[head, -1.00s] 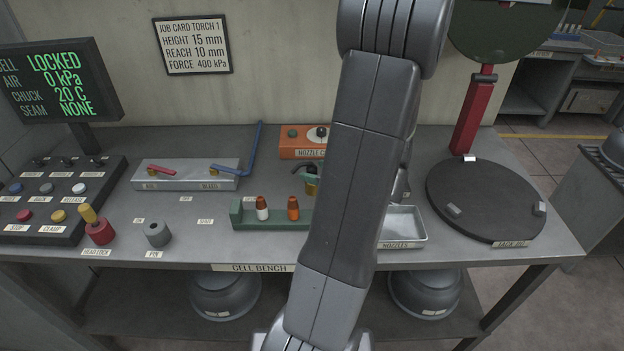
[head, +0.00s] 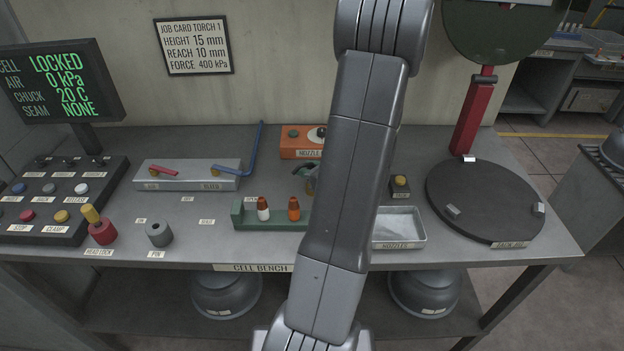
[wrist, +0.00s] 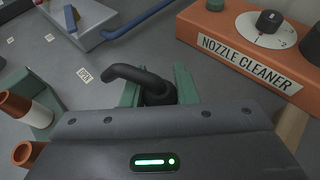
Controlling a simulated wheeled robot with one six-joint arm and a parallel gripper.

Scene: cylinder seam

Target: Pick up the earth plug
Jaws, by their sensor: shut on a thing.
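The earth plug appears to be the black piece with a bent, hook-like end (wrist: 140,76) in the wrist view. Its lower part is hidden by my gripper's body. My gripper (wrist: 158,90) has green fingers on both sides of this piece and is shut on it. In the head view my gripper is mostly hidden behind my arm; only a small dark and green part shows at the arm's left edge, above the bench. I cannot tell from these views how far the plug is from the bench top.
The orange nozzle cleaner (head: 298,141) stands behind. A green rack (head: 245,217) with two orange-tipped pieces is at left-front. A yellow-topped dark block (head: 400,187), a nozzle tray (head: 398,229) and a round black plate (head: 485,205) lie right.

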